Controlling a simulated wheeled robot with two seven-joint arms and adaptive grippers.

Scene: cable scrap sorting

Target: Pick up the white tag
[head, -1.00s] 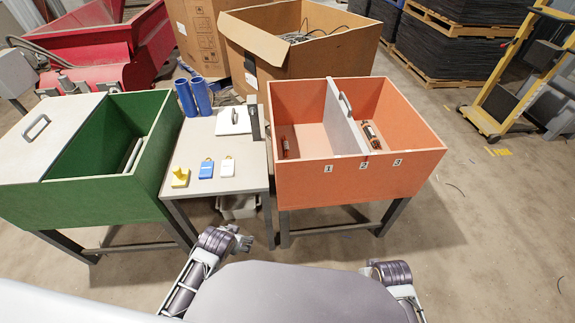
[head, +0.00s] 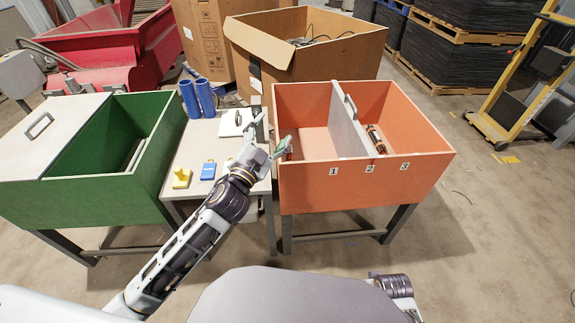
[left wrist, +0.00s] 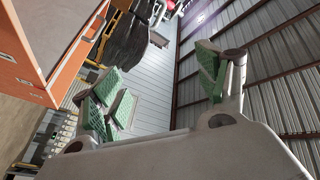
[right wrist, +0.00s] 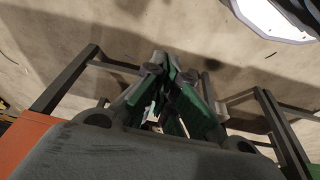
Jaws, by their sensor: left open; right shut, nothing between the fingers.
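My left gripper (head: 272,136) is open and empty, raised over the table's right side near the orange bin. Its spread green-padded fingers show in the left wrist view (left wrist: 165,88), which faces the ceiling. My right gripper (right wrist: 172,103) is shut and empty, low above the floor.
The orange bin (head: 365,180) with its grey divider stands right of the table; the green bin (head: 95,205) stands left. Two blue cylinders (head: 198,98) and a white plate with a handle (head: 236,122) stand at the table's back.

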